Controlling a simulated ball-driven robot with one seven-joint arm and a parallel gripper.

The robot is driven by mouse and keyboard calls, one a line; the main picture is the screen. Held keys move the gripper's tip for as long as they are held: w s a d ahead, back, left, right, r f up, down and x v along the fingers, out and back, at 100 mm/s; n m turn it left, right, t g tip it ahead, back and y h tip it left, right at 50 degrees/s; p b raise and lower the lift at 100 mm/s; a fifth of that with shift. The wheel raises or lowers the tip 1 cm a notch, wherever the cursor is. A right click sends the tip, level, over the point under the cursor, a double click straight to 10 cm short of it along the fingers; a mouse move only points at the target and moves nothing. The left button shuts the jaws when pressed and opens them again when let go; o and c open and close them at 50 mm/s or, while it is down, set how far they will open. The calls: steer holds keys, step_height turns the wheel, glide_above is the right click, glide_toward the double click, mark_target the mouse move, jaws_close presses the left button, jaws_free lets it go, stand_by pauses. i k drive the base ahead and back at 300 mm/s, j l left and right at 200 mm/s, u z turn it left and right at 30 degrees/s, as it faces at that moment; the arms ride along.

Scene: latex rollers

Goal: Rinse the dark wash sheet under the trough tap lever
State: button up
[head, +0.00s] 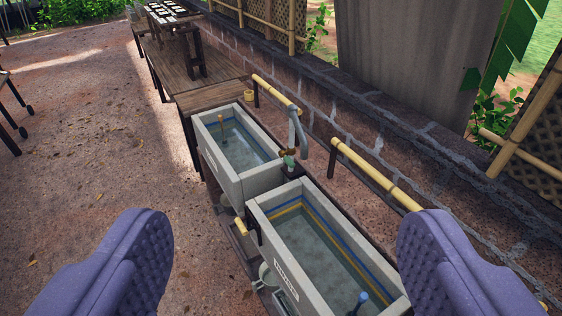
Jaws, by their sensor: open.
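My gripper (286,232) is open and empty, its two purple padded fingers wide apart at the lower left and lower right. Between and beyond them stand two grey water-filled troughs, the far trough (206,155) and the near trough (256,222). A tap (288,158) with a brownish top and a greenish body sits between the troughs, below a grey curved pipe (299,130). I cannot tell which part of the tap is the lever. I cannot make out a dark wash sheet in this view.
A wooden table (208,100) with a dark frame and pale pieces stands beyond the troughs. A brick wall (345,125) and bamboo rails (375,175) run along the right. A blue upright peg (360,300) stands in the near trough. The ground at left is mostly clear.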

mark_target(289, 163)
steer(key=i+j+u, duration=0.1)
steer(key=i+j, duration=0.2)
steer(key=i, duration=0.15)
steer(key=i+j, duration=0.25)
steer(key=i, duration=0.25)
steer(key=i+j+u, duration=0.15)
steer(key=i, duration=0.3)
steer(key=i+j, duration=0.25)
steer(key=i, duration=0.25)
steer(key=j+u, duration=0.05)
